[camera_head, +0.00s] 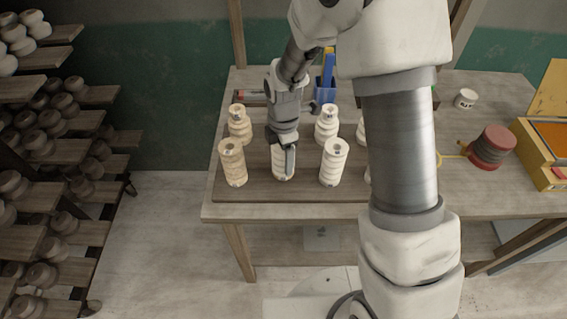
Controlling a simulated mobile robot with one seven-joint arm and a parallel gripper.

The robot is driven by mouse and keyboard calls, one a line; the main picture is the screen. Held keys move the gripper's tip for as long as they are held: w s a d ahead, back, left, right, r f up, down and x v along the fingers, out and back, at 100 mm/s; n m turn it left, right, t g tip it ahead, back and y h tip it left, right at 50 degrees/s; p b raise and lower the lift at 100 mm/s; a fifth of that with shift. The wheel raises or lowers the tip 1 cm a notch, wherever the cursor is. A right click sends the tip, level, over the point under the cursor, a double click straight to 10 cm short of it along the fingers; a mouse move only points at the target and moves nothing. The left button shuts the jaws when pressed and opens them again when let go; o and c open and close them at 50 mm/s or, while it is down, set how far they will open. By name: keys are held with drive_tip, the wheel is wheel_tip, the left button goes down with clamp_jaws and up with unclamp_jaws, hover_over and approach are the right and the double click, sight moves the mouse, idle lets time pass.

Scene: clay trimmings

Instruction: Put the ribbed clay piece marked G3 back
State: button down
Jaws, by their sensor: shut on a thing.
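My gripper (290,160) points down over the front row of ribbed clay pieces on the table. It is shut on a cream ribbed clay piece (281,167), which stands upright between two others in that row. The gripper hides part of this piece, and I cannot read any mark on it. A ribbed piece (233,166) stands to its left and another (333,165) to its right. Behind them stand further ribbed pieces, one at back left (240,126) and one at back right (326,125). The marks on their tops are too small to read.
The pieces stand on a dark board (256,190) on the wooden table (460,207). My arm hides the board's right part. A blue container (326,90) stands behind. At right are a red-ended spool (490,148), a small white cup (465,98) and a yellow box (545,150). Shelves (95,138) of pots stand left.

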sight(283, 165)
drive_tip(key=shift+f, duration=1.45)
drive_tip(key=shift+f, duration=0.2)
unclamp_jaws()
